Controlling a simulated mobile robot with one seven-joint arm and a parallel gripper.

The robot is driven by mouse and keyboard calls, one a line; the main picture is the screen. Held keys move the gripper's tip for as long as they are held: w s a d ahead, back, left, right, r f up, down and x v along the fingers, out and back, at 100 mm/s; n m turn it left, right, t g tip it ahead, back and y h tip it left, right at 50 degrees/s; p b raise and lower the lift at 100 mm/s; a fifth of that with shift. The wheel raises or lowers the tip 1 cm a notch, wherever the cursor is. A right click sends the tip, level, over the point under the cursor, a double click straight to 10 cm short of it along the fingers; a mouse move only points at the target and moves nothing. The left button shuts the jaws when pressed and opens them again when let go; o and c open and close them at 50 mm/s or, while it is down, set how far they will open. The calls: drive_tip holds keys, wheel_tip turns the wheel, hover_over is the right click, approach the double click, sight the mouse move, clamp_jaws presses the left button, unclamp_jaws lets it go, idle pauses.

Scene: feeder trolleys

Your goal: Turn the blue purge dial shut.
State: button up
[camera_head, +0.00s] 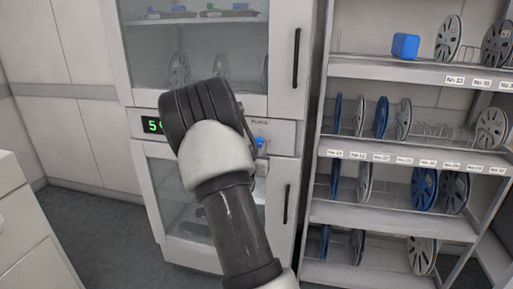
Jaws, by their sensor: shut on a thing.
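The blue purge dial (261,142) sits on the light control panel of the cabinet, below the small label and right of the green display. Only a small blue part of it shows beside my arm. My arm's dark and white links cover the panel left of the dial. A small pale part of my gripper (262,166) shows just below the dial, at the right edge of my arm. My gripper is shut on the dial, with its fingertips mostly hidden. The dial's pointer and its turn angle cannot be made out.
The cabinet has a glazed upper door with a dark handle (296,58) and a lower door with another handle (286,203). An open rack (395,73) of reels stands close on the right. A pale unit (22,225) stands at the left, with grey floor between.

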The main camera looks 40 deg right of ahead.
drive_tip(key=n, duration=0.4)
drive_tip(key=shift+n, duration=0.3)
drive_tip(key=n, duration=0.4)
drive_tip(key=shift+r+n, duration=0.1)
drive_tip(key=shift+n, duration=0.2)
drive_tip(key=n+p, duration=0.1)
drive_tip(key=n, duration=0.3)
drive_tip(key=shift+d+n+p, duration=0.1)
drive_tip(key=shift+n+p, duration=0.45)
drive_tip(key=shift+n, duration=1.75)
drive_tip(key=o, duration=1)
